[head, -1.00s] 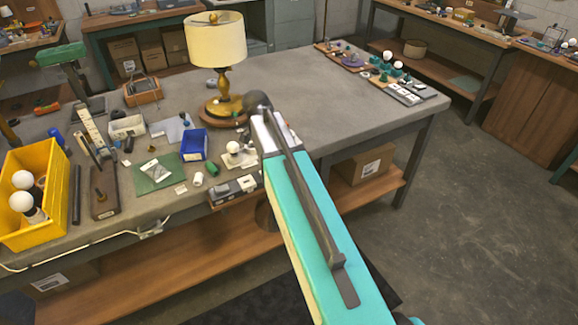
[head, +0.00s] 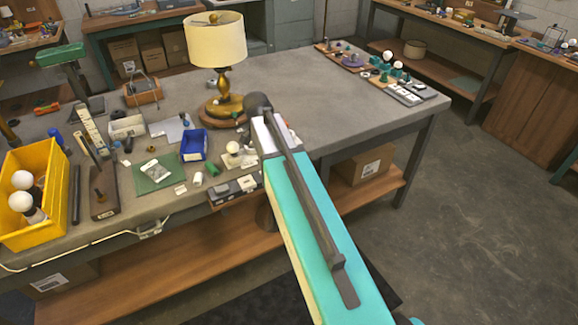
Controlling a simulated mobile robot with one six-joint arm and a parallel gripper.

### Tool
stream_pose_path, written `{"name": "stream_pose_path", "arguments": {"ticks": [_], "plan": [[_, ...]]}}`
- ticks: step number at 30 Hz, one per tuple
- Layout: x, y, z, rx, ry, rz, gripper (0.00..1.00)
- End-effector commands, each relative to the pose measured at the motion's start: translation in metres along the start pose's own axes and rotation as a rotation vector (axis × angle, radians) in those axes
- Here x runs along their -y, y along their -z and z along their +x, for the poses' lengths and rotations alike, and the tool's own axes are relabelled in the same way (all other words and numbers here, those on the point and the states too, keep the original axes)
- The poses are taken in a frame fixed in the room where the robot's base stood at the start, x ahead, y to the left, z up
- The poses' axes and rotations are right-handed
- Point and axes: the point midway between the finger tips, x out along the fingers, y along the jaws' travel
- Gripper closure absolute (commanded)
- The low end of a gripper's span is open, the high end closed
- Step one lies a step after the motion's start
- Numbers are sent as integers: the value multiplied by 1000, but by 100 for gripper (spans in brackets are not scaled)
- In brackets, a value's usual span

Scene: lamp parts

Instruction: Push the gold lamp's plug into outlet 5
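The gold lamp (head: 223,86) stands upright on the bench, with a cream shade and a round wooden base. I cannot make out its plug or an outlet marked 5. A pale cord (head: 70,252) runs along the bench's front edge to a small grey box (head: 150,229); I cannot tell whether it belongs to the lamp. My teal arm reaches up from the lower right, and its dark rounded end shows just right of the lamp base. My gripper's fingers are hidden from this view.
A yellow bin (head: 30,225) with white bulbs stands at the bench's front left. A blue tray (head: 194,145), a green mat (head: 155,173) and small parts crowd the left half. The bench top (head: 335,90) is bare right of the lamp. More parts (head: 400,92) lie at the far right.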

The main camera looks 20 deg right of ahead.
Motion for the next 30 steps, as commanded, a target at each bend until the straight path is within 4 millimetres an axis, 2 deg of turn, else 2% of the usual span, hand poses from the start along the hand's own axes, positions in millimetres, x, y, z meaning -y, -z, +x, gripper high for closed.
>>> {"name": "stream_pose_path", "arguments": {"ticks": [28, 29, 30], "plan": [[-1, -4, 5, 5, -3, -2, 100], [-1, -4, 5, 5, -3, -2, 77], [-1, -4, 4, 5, -3, -1, 70]]}}
